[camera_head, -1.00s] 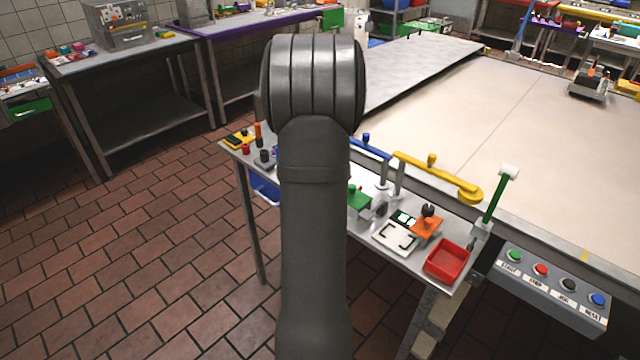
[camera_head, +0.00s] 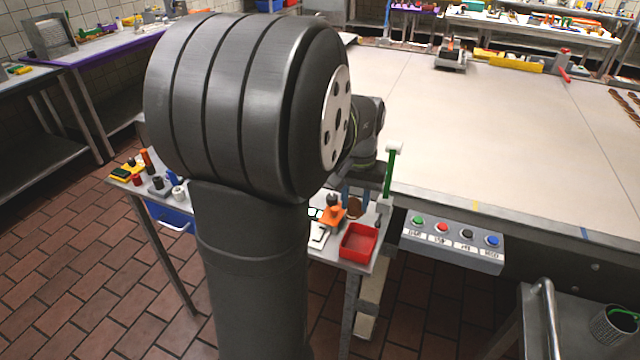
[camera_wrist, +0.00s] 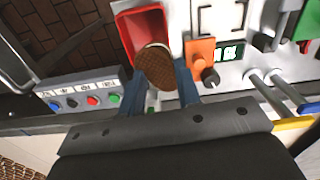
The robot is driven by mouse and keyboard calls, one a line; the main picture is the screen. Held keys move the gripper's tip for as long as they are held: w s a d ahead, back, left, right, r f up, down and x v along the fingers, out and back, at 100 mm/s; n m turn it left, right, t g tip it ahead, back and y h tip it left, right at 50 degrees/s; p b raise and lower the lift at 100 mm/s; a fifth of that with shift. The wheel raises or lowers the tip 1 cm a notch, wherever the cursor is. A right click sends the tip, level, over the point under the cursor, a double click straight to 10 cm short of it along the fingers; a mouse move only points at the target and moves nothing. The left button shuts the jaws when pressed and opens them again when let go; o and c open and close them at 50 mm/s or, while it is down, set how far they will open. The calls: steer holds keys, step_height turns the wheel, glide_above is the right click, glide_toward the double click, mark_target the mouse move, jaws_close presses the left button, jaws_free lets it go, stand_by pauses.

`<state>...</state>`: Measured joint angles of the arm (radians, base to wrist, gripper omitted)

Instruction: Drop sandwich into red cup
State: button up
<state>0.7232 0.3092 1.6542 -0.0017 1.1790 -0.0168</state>
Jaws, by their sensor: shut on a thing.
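The brown round sandwich (camera_wrist: 160,70) is held between the blue fingers of my gripper (camera_wrist: 159,77) in the wrist view. In the head view the sandwich (camera_head: 355,207) shows small, with my gripper (camera_head: 356,200) around it. The red cup (camera_head: 352,254) is an open, square red box at the right end of the small metal table, just below the sandwich in the picture. In the wrist view the red cup (camera_wrist: 124,32) lies beyond the sandwich, which overlaps its lower edge in the picture. My arm hides part of the table.
An orange block with a dark knob (camera_head: 331,213) stands left of the cup; it also shows in the wrist view (camera_wrist: 200,52). A button panel (camera_head: 452,243) sits beyond the table's right end.

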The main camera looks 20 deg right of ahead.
steer(key=shift+s+d+m, duration=0.2)
steer(key=shift+s+m, duration=0.05)
steer(key=shift+s, duration=0.35)
steer(key=shift+s+d+m, duration=0.2)
steer(key=shift+s+m, duration=0.05)
steer(key=shift+s, duration=0.3)
steer(key=shift+f, duration=0.1)
steer(key=shift+f, duration=3.2)
steer(key=o, duration=1.1)
